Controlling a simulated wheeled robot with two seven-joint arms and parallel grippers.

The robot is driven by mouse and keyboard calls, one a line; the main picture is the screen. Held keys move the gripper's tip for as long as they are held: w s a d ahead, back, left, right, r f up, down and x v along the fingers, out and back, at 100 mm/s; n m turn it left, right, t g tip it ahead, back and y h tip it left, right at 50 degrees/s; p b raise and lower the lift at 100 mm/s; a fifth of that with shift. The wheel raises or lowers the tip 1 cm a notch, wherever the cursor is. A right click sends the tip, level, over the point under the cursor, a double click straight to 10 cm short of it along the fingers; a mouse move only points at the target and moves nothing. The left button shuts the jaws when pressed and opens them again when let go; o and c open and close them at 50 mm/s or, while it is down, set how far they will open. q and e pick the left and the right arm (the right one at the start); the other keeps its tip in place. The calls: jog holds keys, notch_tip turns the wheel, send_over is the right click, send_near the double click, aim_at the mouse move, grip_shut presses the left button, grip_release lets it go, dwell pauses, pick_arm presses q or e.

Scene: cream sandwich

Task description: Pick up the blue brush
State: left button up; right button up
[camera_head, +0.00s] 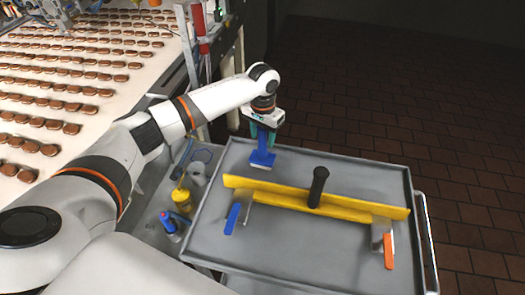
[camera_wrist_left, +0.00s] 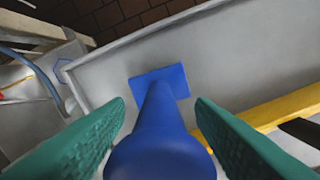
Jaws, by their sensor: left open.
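The blue brush (camera_head: 262,157) stands upright in the far left part of the grey tray, handle up and head down. It also shows in the left wrist view (camera_wrist_left: 158,125), with its round handle end close to the camera. My left gripper (camera_head: 262,127) is above and around the brush handle. In the wrist view its green fingers (camera_wrist_left: 160,115) stand on both sides of the handle, with gaps visible on each side. It is open. My right gripper is not in view.
The grey tray (camera_head: 290,255) also holds a long yellow squeegee (camera_head: 275,192) with a black handle, a blue-handled scraper (camera_head: 232,218) and an orange-handled scraper (camera_head: 388,250). A yellow bottle (camera_head: 181,196) and a blue bottle (camera_head: 168,222) stand left of it. A conveyor with biscuits (camera_head: 85,75) lies at left.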

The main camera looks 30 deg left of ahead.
pick_arm(q)
jog(key=shift+f, duration=0.55)
jog(key=shift+c, duration=0.2)
jog(key=c, duration=1)
notch_tip(320, 180, up, 10)
jog(key=shift+r+b, duration=0.1)
jog(key=shift+b, duration=0.9)
jog(key=shift+c, duration=0.2)
jog(key=s+d+f, duration=0.1)
jog(key=s+d, duration=0.2)
jog(key=s, duration=0.4)
jog(key=s+d+n, duration=0.1)
jog(key=s+d, duration=0.2)
jog(key=s, duration=0.3)
jog(key=s+d+f, duration=0.1)
jog(key=s+d, duration=0.2)
jog(key=s, duration=0.4)
jog(key=shift+s+f, duration=0.3)
jog(key=shift+f, duration=0.05)
jog(key=shift+d, duration=0.1)
